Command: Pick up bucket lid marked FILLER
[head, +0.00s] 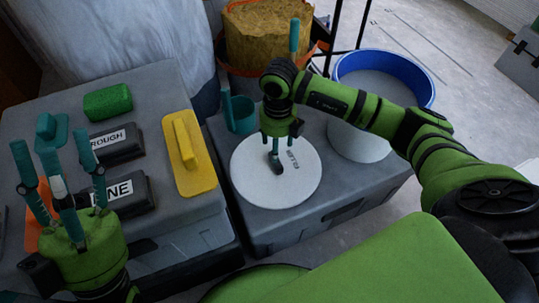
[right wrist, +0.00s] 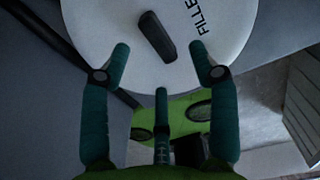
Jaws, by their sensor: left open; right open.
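The bucket lid marked FILLER (head: 252,182) is a round white disc with a dark handle, lying on a grey case. It also shows in the right wrist view (right wrist: 225,25), with its dark handle (right wrist: 157,37) and part of the lettering. My right gripper (head: 277,150) is above the lid near the handle, pointing down. In the right wrist view my right gripper (right wrist: 160,65) has its fingers spread with nothing between them; the handle is beyond the fingertips. My left gripper (head: 58,155) is open and empty at the left, fingers up, in front of the other grey case.
The left grey case (head: 190,235) bears a green block (head: 108,102), blocks marked ROUGH (head: 118,143) and FINE, and a yellow float (head: 190,152). A teal cup (head: 240,115) stands behind the lid. A blue-rimmed white bucket (head: 360,140) stands to its right, under my right arm.

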